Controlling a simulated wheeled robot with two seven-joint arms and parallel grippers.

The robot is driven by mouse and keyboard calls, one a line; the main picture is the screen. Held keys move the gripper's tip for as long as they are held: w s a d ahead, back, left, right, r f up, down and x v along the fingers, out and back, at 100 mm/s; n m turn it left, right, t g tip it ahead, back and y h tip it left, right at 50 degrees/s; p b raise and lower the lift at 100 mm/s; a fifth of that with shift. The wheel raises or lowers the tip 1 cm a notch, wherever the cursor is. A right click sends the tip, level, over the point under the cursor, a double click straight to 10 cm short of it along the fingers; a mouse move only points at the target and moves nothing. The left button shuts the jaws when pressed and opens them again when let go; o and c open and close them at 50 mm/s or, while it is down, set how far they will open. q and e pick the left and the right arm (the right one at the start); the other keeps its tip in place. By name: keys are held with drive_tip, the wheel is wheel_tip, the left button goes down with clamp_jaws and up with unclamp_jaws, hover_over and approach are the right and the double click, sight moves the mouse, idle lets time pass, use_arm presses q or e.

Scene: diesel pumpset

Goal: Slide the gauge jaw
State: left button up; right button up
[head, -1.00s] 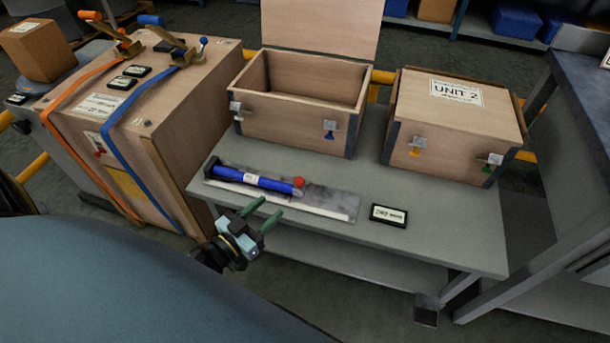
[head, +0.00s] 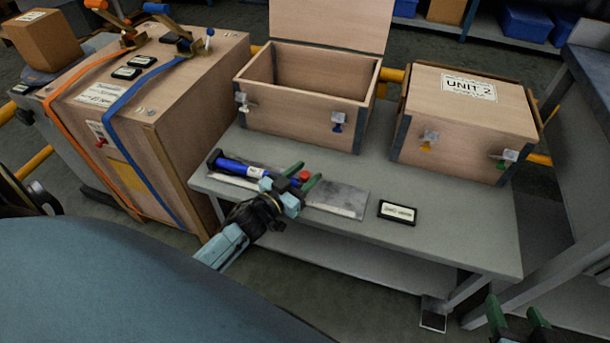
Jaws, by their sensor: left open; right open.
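The gauge lies on the grey table: a blue bar (head: 236,168) with a white label, on a flat grey metal plate (head: 342,199). A red knob (head: 304,176) shows at its right end, close to my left gripper's fingers. My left gripper (head: 304,178) is open, its green fingers over the right part of the gauge, with the knob seen between them. It hides part of the bar and plate. Whether it touches the gauge I cannot tell. My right gripper (head: 518,314) is open and empty at the bottom right, away from the table top.
A black label block (head: 397,212) lies right of the plate. An open wooden box (head: 300,122) and a closed box marked UNIT 2 (head: 463,140) stand behind. A strapped wooden crate (head: 165,150) is at left. The table's front right (head: 460,235) is clear.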

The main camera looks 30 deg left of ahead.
use_arm(q)
drive_tip(key=shift+w, duration=0.2)
use_arm(e)
drive_tip(key=shift+w+a+r, duration=0.1)
drive_tip(key=shift+w+r, duration=0.05)
drive_tip(key=shift+r, duration=0.1)
use_arm(q)
clamp_jaws()
drive_tip(key=shift+d, duration=0.1)
